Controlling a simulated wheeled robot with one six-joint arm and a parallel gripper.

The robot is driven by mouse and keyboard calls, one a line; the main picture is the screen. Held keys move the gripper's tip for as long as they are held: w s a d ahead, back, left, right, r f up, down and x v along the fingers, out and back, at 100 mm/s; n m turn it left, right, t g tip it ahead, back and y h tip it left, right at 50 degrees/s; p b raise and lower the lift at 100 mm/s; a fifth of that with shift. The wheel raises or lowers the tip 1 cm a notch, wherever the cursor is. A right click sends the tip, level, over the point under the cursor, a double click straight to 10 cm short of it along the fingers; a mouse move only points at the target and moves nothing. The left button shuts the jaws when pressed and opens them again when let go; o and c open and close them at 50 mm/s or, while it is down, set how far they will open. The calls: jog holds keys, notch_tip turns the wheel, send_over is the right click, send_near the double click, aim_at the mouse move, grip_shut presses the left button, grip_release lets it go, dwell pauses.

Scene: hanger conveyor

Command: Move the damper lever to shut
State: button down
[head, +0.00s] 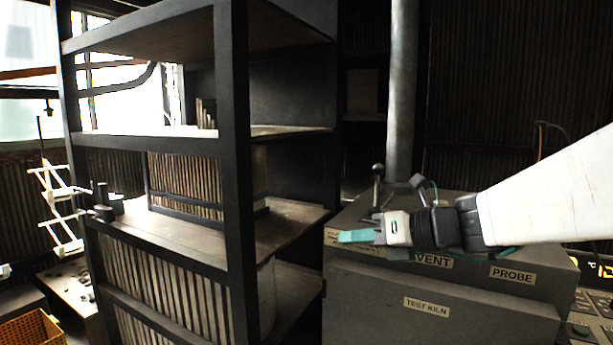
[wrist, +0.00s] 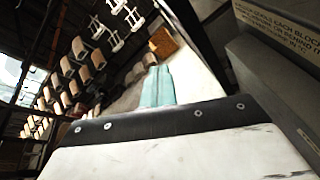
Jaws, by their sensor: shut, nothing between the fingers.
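The grey test kiln (head: 440,295) stands at the right in the head view, with labels reading VENT, PROBE and TEST KILN. A short upright lever with a round knob (head: 378,170) rises from its top, behind my gripper; it looks like the damper lever. Its foot and the label below it are partly hidden by my gripper. My gripper (head: 357,237) reaches in from the right, low in front of the kiln's top edge, pointing left. Its teal fingers are together and empty, apart from the lever as far as I can tell. They also show in the wrist view (wrist: 157,87).
A dark shelf rack (head: 238,170) stands close left of the kiln. A metal pipe (head: 402,90) rises behind the kiln, and a small fitting with a green wire (head: 418,183) sits right of the lever. An orange crate (head: 30,328) is at the lower left.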

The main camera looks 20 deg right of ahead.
jog(key=w+d+r+m+t+h, duration=0.1)
jog(key=d+r+m+t+h, duration=0.1)
jog(key=d+m, duration=0.3)
jog(key=w+d+r+m+t+h, duration=0.1)
jog(key=w+d+r+m+t, duration=0.15)
jog(key=d+m, duration=0.3)
jog(key=m+t+h, duration=0.2)
jog(key=m+h, duration=0.2)
jog(key=m, duration=0.3)
send_near(377, 186)
jog(key=w+a+r, duration=0.2)
jog(key=a+r, duration=0.2)
jog(key=shift+t, duration=0.25)
jog(key=shift+w+d, duration=0.4)
jog(key=shift+w, duration=0.3)
jog(key=shift+w+d, duration=0.4)
jog(key=shift+w, duration=0.25)
jog(key=shift+w+d, duration=0.4)
jog(key=shift+w, duration=0.3)
